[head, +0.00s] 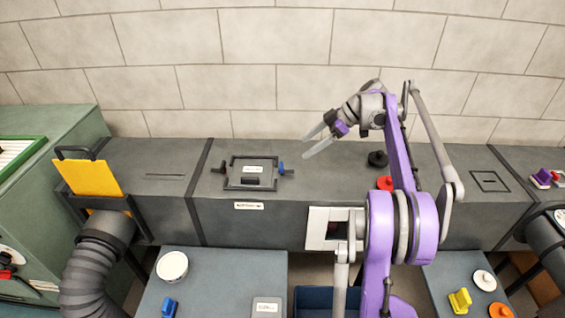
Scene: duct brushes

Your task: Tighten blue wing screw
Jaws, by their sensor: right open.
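The blue wing screw (281,168) sits at the right side of a dark framed hatch cover (233,183) on top of the grey duct. A black wing piece (219,168) sits at the hatch's left side. My right gripper (306,147) is open and empty, with two pale fingers pointing down and left. In the picture it is above and to the right of the blue screw, apart from it. How tight the screw is cannot be told. My left gripper is not in view.
The grey duct (150,195) runs across the picture before a block wall. A yellow plate (88,177) stands in a slot at the left. A black knob (377,159) and a red disc (385,183) lie right of the gripper. A blue piece (169,307) lies on the front table.

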